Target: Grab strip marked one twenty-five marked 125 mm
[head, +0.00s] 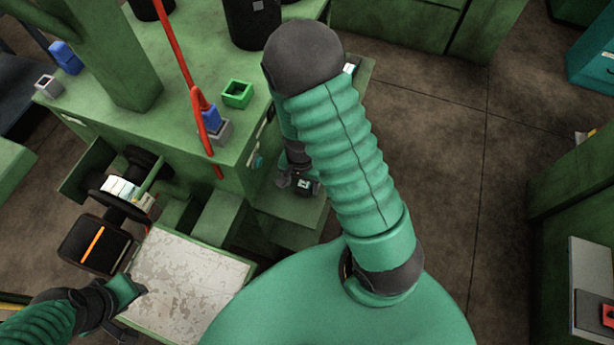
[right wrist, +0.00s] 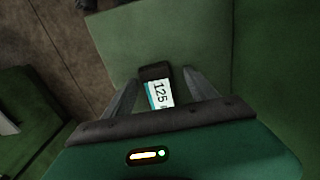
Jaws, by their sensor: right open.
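The strip marked 125 (right wrist: 160,93) shows in the right wrist view as a dark piece with a white and teal label. It lies on a green surface (right wrist: 185,40). My right gripper (right wrist: 162,76) is open, with one finger on each side of the strip; I cannot tell whether either touches it. In the head view the right gripper (head: 297,181) is over a low green ledge beside the bench, partly hidden by my right arm. My left gripper (head: 122,325) is at the lower left, by the worn pale panel; its fingers are unclear.
The green bench (head: 95,70) carries a green open box (head: 237,93), grey and blue blocks, dark cylinders and a red bent bar (head: 180,55). A machine with dark rollers (head: 125,195) stands left of the ledge. Open floor (head: 440,120) lies to the right.

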